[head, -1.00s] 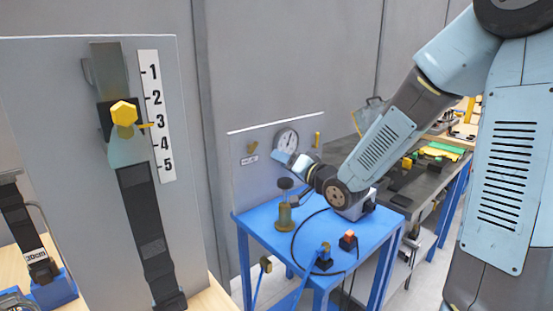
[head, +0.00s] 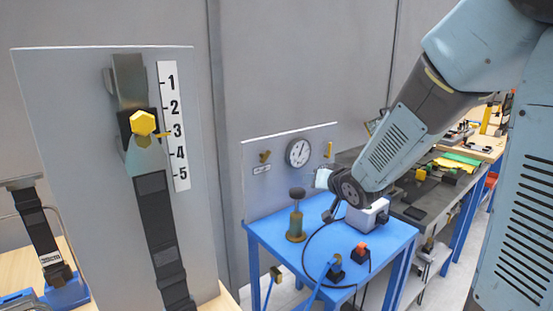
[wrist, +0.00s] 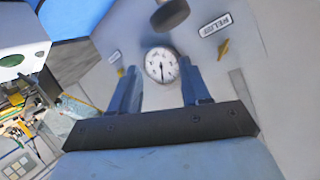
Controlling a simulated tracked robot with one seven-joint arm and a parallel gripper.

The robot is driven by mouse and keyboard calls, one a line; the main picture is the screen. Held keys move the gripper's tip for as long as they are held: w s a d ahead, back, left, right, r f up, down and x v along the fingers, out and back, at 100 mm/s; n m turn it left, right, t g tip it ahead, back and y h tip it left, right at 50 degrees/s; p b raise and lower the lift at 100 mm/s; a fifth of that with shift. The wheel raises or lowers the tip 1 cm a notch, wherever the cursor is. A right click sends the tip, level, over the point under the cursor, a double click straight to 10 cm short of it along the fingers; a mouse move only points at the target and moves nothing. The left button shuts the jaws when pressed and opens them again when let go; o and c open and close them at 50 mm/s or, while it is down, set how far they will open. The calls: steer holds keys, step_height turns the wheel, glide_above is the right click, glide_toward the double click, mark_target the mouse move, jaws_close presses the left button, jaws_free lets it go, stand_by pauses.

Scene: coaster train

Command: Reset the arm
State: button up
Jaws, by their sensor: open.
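My arm reaches in from the right in the head view, over the blue table (head: 350,240). My gripper (wrist: 160,85) is open and empty in the wrist view, with its two blue fingers apart and the round dial gauge (wrist: 161,64) seen between them. In the head view the gripper is mostly hidden behind my wrist, a little to the right of the gauge (head: 299,153) and in front of its grey panel (head: 270,190). It appears clear of the gauge.
At left, a tall panel (head: 60,130) carries a strap, a yellow knob (head: 143,123) and a 1–5 scale. A workbench stands behind right.

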steer(key=s+d+r+g+h, duration=0.3)
steer(key=s+d+r+h, duration=0.25)
steer(key=s+d, duration=0.45)
steer(key=s+d+r+g, duration=0.1)
steer(key=s+g, duration=0.3)
steer(key=s, duration=1.3)
steer(key=shift+s+d+r+y, duration=0.2)
steer(key=shift+s+r+y, duration=0.05)
steer(key=shift+r+y, duration=0.25)
